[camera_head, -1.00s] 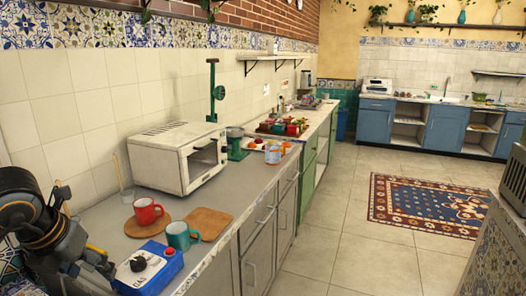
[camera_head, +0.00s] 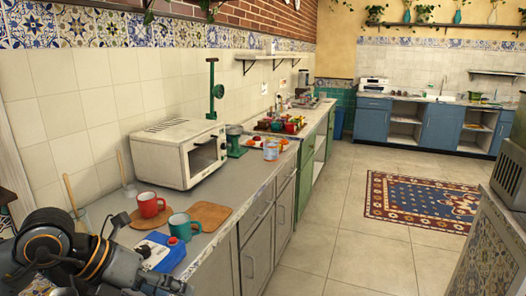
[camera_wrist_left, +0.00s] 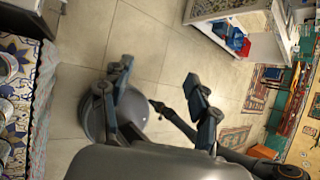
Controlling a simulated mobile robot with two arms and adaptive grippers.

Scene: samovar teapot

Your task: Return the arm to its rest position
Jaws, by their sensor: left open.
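My left arm (camera_head: 60,252), black with orange rings, comes in at the lower left of the head view. Its gripper (camera_head: 145,272) is in front of the counter edge and partly covers a blue box (camera_head: 165,254). In the left wrist view the two fingers (camera_wrist_left: 162,90) are spread apart with nothing between them, above the tiled floor (camera_wrist_left: 150,45). A round grey thing (camera_wrist_left: 97,120) shows below the fingers. My right gripper is not in view.
A white microwave (camera_head: 180,153) stands behind. The floor by the patterned rug (camera_head: 420,203) is clear.

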